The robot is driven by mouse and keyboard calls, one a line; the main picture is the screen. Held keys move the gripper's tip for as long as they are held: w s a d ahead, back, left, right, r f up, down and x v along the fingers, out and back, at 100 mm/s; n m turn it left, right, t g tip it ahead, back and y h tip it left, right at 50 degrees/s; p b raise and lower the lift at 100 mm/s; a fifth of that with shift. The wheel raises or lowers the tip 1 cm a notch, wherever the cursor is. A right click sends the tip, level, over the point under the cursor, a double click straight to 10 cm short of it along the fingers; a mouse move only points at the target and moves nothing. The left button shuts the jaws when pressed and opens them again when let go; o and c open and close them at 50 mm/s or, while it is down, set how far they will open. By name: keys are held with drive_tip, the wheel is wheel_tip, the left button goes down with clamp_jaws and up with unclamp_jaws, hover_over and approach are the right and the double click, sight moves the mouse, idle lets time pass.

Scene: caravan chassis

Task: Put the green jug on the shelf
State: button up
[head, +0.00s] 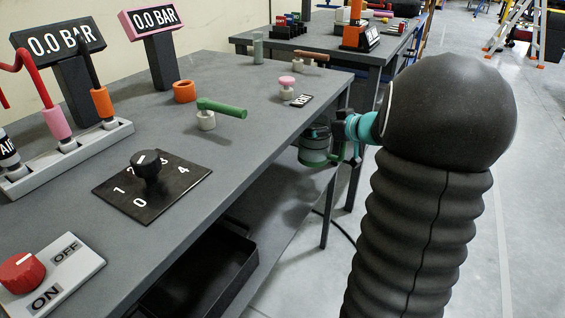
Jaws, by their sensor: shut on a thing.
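The green jug (314,150) is beside the front edge of the grey workbench, lower than its top. It looks upright, with its handle toward my gripper. My gripper (346,150), dark with a teal part behind it, is shut on the jug at its handle side. The fingertips are small and partly hidden in this view. The shelf (282,212) is the grey board under the workbench. The jug appears above its far right part, but I cannot tell whether it touches the shelf.
A black bin (215,268) stands at the near end of the shelf. The workbench top (235,165) overhangs the shelf and carries a green-handled valve (222,108), a dial plate (152,187) and a pink button (287,85). A table leg (328,215) stands below the jug.

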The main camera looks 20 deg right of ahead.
drive_tip(key=w+a+f+b, duration=0.3)
drive_tip(key=w+a+f, duration=0.2)
drive_tip(key=f, duration=0.3)
drive_tip(key=shift+f, duration=0.15)
drive_tip(key=o, duration=1.3)
drive_tip(key=shift+f, duration=0.1)
drive_tip(key=p, duration=0.2)
approach(313, 148)
drive_tip(key=x, duration=0.5)
drive_tip(key=shift+w, duration=0.2)
